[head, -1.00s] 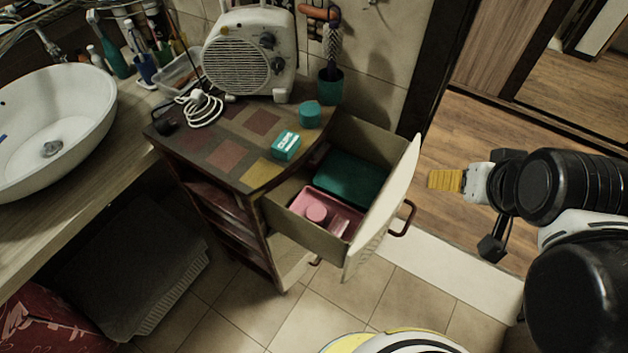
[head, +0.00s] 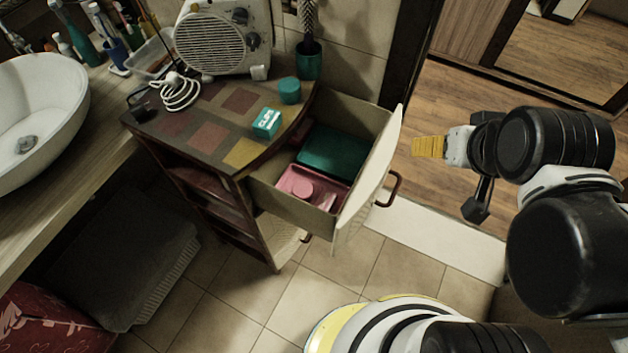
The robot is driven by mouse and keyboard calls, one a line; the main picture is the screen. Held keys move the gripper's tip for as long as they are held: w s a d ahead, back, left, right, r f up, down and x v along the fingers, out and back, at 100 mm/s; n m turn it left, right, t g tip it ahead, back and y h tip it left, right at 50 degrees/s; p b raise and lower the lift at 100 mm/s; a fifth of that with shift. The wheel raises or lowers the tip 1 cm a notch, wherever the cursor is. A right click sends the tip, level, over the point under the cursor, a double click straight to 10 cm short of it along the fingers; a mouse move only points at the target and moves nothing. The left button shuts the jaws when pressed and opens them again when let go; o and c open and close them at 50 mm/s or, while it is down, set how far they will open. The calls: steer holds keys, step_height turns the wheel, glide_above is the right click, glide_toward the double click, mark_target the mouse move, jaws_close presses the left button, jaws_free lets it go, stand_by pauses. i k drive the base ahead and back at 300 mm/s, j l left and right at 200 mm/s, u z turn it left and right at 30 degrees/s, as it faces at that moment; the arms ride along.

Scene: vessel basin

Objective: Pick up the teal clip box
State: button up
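The teal clip box (head: 266,123) is a small box with white lettering. It sits on the tiled top of the small cabinet (head: 208,136), near the edge above the open drawer. My gripper (head: 430,147), with yellow ribbed fingertips, is in the air to the right of the open drawer, well apart from the box. Its fingers are seen edge-on, and I cannot tell whether there is a gap between them. Nothing is visibly held.
The open drawer (head: 358,188) juts out with a pink tray (head: 325,195) and a dark teal box (head: 333,152) inside. A teal round container (head: 289,91), fan heater (head: 222,38), white cable (head: 176,93) and teal cup (head: 308,62) stand near the clip box. A basin (head: 40,110) is left.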

mark_target(266, 124)
steer(key=k+j, duration=0.1)
steer(key=j, duration=0.3)
steer(key=k+j, duration=0.15)
steer(key=j, duration=0.25)
steer(key=k+j+z, duration=0.1)
steer(key=j, duration=0.25)
steer(key=k+j, duration=0.15)
steer(key=j, duration=0.25)
steer(key=k+j, duration=0.15)
steer(key=j, duration=0.25)
steer(key=z, duration=0.05)
